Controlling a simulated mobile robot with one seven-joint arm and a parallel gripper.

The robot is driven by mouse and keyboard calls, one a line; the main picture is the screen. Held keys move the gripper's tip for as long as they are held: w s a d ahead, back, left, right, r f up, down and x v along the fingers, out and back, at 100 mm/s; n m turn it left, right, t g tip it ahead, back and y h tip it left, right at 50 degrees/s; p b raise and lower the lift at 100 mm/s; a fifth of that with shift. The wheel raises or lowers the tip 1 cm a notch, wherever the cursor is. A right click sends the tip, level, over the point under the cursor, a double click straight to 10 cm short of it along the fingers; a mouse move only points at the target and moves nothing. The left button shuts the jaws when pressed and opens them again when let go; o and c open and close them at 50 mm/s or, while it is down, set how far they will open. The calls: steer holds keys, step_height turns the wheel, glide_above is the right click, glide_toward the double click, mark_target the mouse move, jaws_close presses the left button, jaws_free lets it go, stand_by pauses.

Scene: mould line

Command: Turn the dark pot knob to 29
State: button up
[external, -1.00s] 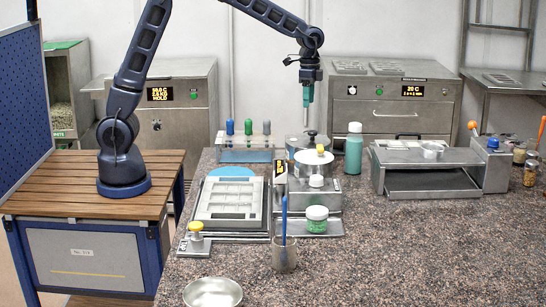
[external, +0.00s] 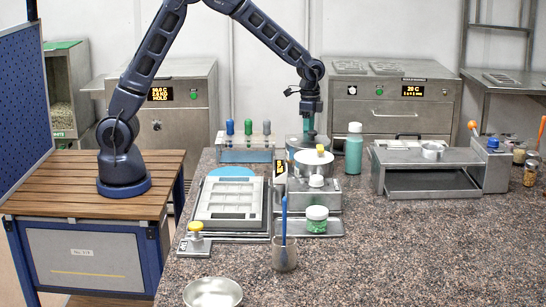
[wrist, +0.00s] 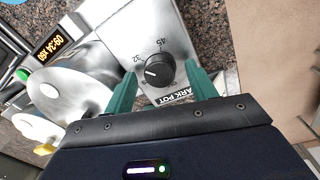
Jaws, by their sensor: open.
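The dark pot knob (wrist: 157,70) is a round black knob on a pale metal panel in the wrist view. Its white pointer line is toward the left of the picture. The marks 32 and 45 show beside it, and a partly covered label reading "ARK POT" is below it. My gripper (wrist: 161,76) is open, with its green fingers on either side of the knob and visible gaps to it. In the external view my gripper (external: 308,128) points down behind the white-lidded pot (external: 312,168); the knob is not clear there.
Metal pots (wrist: 68,88) and a lit display (wrist: 54,45) lie left of the knob in the wrist view. In the external view a teal bottle (external: 354,148) stands right of my gripper and a rack of tubes (external: 246,156) left. The front right counter is clear.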

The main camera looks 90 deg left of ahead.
steer(key=shift+f, duration=0.1)
steer(key=c, duration=1)
steer(key=shift+n, duration=0.3)
steer(key=n, duration=0.6)
steer(key=shift+n, duration=0.3)
steer(key=n, duration=0.6)
steer(key=shift+d+t, duration=0.1)
steer(key=shift+t, duration=0.2)
steer(key=shift+n, duration=0.4)
steer(key=o, duration=1)
